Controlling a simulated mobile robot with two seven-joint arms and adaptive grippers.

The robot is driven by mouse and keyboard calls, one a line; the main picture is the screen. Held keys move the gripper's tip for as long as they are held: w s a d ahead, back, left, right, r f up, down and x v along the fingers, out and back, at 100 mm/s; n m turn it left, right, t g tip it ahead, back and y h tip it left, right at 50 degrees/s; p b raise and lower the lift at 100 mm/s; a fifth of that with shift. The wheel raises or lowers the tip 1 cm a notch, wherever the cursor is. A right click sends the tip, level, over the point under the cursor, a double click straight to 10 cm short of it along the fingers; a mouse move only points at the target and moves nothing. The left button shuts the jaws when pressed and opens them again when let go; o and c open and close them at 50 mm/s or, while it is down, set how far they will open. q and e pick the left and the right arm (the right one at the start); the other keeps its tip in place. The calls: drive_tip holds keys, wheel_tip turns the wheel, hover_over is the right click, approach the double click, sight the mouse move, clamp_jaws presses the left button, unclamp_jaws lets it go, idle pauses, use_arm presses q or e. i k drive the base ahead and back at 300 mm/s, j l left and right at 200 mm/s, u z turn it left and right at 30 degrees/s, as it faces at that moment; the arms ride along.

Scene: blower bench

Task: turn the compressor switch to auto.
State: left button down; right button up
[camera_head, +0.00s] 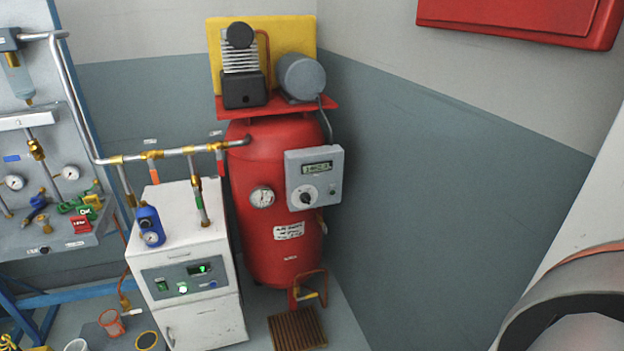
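The compressor is a red upright tank (267,215) in the middle of the head view, with a motor (302,77) and a finned pump (239,62) on its top plate. A grey control box (330,164) is fixed to the tank's upper right front. It carries a small display and, below it, the compressor switch (305,197), a round pale dial with a dark knob. The switch's markings are too small to read, so I cannot tell its position. Neither gripper is in view, and nothing touches the switch.
A white cabinet (200,314) with a lit panel stands left of the tank. A metal pipe (172,153) with brass fittings runs above it to the tank. A red wall box (520,20) hangs upper right. A brown grate (297,329) lies on the floor. Space right of the tank looks clear.

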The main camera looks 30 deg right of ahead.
sight(306, 198)
drive_tip(key=i+j, duration=0.35)
drive_tip(key=i, duration=0.15)
drive_tip(key=i+j+z, duration=0.25)
drive_tip(key=z, duration=0.15)
drive_tip(key=i+j+z, duration=0.35)
drive_tip(key=k+l, duration=0.05)
drive_tip(key=k, duration=0.05)
